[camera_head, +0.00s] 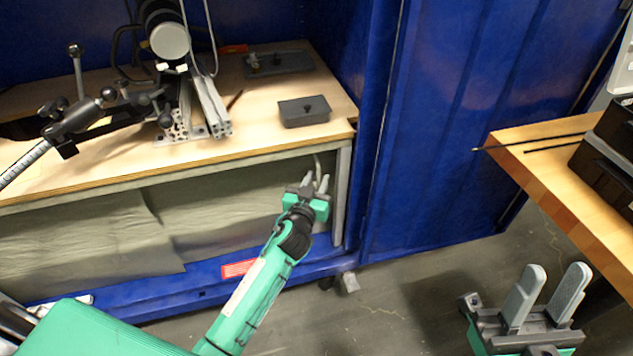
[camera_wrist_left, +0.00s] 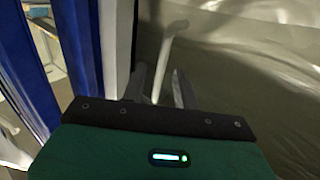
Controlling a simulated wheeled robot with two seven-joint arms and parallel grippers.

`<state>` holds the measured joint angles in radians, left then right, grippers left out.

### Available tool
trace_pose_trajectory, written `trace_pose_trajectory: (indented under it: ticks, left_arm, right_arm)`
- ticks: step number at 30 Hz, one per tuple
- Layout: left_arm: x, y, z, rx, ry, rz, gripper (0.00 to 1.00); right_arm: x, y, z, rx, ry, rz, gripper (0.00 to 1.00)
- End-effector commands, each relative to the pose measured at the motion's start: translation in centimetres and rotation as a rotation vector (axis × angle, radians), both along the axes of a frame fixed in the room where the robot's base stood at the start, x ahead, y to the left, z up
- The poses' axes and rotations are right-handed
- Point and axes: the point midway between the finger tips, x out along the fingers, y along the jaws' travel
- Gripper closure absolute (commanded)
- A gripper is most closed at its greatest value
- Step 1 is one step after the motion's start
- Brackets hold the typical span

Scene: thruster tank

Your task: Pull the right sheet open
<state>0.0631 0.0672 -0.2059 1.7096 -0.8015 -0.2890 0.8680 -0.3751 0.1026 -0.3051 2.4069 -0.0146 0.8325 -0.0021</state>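The right sheet (camera_head: 225,212) is grey-green and hangs under the wooden bench top, overlapping the left sheet (camera_head: 80,245). In the left wrist view the sheet (camera_wrist_left: 255,85) fills the right side. A pale, curved, rod-like handle (camera_wrist_left: 165,60) stands by the sheet's right edge; its upper part also shows in the head view (camera_head: 317,163). My left gripper (camera_head: 316,182) is at this edge beside the frame post. In the left wrist view its fingers (camera_wrist_left: 158,85) are apart, with the handle between them and gaps visible. My right gripper (camera_head: 547,292) is open and empty at the lower right.
The bench top (camera_head: 255,125) carries a clamp arm, a metal profile stand and a dark lidded box (camera_head: 304,111). A frame post (camera_head: 342,195) and a blue wall (camera_head: 430,130) stand right of the sheet. A wooden table (camera_head: 560,185) is at the right.

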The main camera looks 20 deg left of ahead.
Motion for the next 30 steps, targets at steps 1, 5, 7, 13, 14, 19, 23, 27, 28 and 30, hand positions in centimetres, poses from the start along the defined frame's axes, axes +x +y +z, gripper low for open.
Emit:
trace_pose_trajectory:
  ticks: [1, 5, 7, 13, 14, 19, 23, 27, 28, 30]
  left_arm:
    - [0.2, 0.0, 0.0, 0.001, 0.000, 0.000, 0.70]
    - [0.3, 0.0, 0.0, 0.000, 0.000, 0.000, 0.70]
    - [0.3, 0.0, 0.0, 0.000, 0.000, 0.000, 0.70]
    - [0.3, 0.0, 0.0, 0.000, 0.000, 0.000, 0.92]
    - [0.3, 0.0, 0.0, 0.000, 0.000, 0.000, 0.98]
    - [0.2, 0.0, 0.0, 0.000, 0.000, 0.000, 1.00]
    - [0.2, 0.1, 0.0, 0.000, 0.000, 0.000, 1.00]
    - [-0.2, 0.7, 0.1, -0.001, 0.001, 0.001, 1.00]
    - [-0.4, 0.9, 0.1, -0.001, 0.001, 0.001, 1.00]
    - [-0.8, 1.5, 0.2, 0.000, 0.000, 0.001, 1.00]
  right_arm:
    - [-0.1, 0.0, 0.0, 0.001, -0.006, -0.001, 0.64]
    - [-0.1, -0.1, 0.1, 0.002, -0.011, -0.001, 0.64]
    - [-0.1, -0.1, 0.1, 0.002, -0.011, -0.001, 0.64]
    - [-0.1, -0.1, 0.1, 0.002, -0.011, -0.001, 0.64]
    - [-0.1, -0.1, 0.1, 0.002, -0.011, -0.001, 0.64]
    - [-0.1, 0.0, 0.1, 0.002, -0.011, -0.001, 0.64]
    - [-0.1, 0.0, 0.2, 0.002, -0.010, -0.001, 0.64]
    - [0.5, 0.2, -0.1, -0.008, 0.036, 0.002, 0.64]
    - [0.9, 0.4, -0.5, -0.015, 0.070, 0.004, 0.64]
    - [1.7, 0.7, -1.1, -0.029, 0.137, 0.010, 0.64]
